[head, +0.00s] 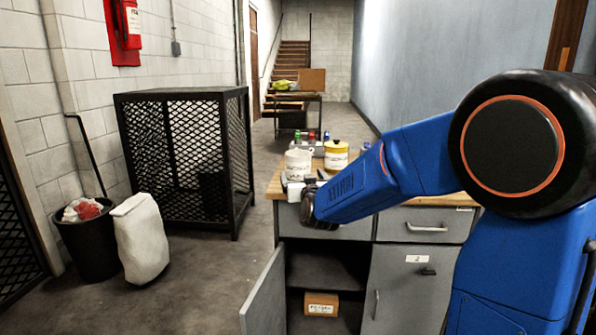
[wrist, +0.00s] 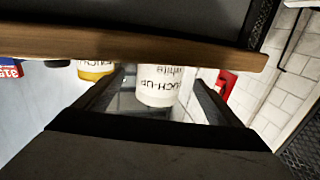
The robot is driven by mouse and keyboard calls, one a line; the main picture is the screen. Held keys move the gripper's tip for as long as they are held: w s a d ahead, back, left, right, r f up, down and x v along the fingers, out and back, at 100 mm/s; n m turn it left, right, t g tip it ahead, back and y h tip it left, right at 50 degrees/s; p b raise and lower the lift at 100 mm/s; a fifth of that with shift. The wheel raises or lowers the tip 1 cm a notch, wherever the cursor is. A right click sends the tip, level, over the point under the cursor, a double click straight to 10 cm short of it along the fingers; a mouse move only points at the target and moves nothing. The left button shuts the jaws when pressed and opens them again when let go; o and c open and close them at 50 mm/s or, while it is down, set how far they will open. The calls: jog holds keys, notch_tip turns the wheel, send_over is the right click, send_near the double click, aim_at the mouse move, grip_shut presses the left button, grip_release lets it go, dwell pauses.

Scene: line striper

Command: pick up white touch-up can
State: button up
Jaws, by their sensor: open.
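The white touch-up can (head: 298,165) stands upright on the wood-topped workbench (head: 458,199), near its left end. My gripper (head: 307,190) is open and empty at the bench's front edge, just in front of the can. My fingers (wrist: 158,82) also show in the wrist view, spread on both sides of the can with gaps. I cannot tell whether the fingertips reach alongside it. My wrist hides part of the bench top.
A yellow-topped can (head: 336,156) stands right of the white can, with small coloured cans (head: 311,137) behind. The cabinet door (head: 264,296) hangs open below.

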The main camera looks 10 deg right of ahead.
aim_at(300, 173)
jog(key=shift+w+d, duration=0.1)
jog(key=shift+w, duration=2.7)
jog(key=c, duration=1.5)
